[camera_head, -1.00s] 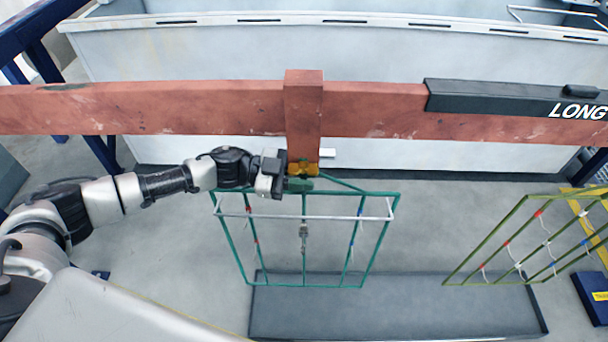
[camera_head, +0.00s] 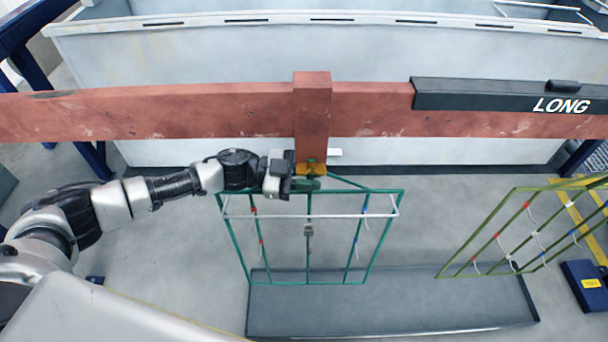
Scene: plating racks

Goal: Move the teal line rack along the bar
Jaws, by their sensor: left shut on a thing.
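The teal line rack (camera_head: 240,253) is a wire frame with a pale crossbar and several small coloured clips. It hangs below the red-brown bar (camera_head: 180,112), under a red-brown upright block (camera_head: 312,125) with an orange piece at its foot. My left gripper (camera_head: 300,183) comes in from the left and is shut on the rack's green top part, just below the block. The gripper partly hides the rack's top left edge. My right gripper is not in view.
An olive rack (camera_head: 485,248) hangs at the right. A black sign reading LONG (camera_head: 480,97) sits on the bar's right part. A large grey tank (camera_head: 220,60) stands behind. A low dark tray (camera_head: 400,305) lies on the floor below.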

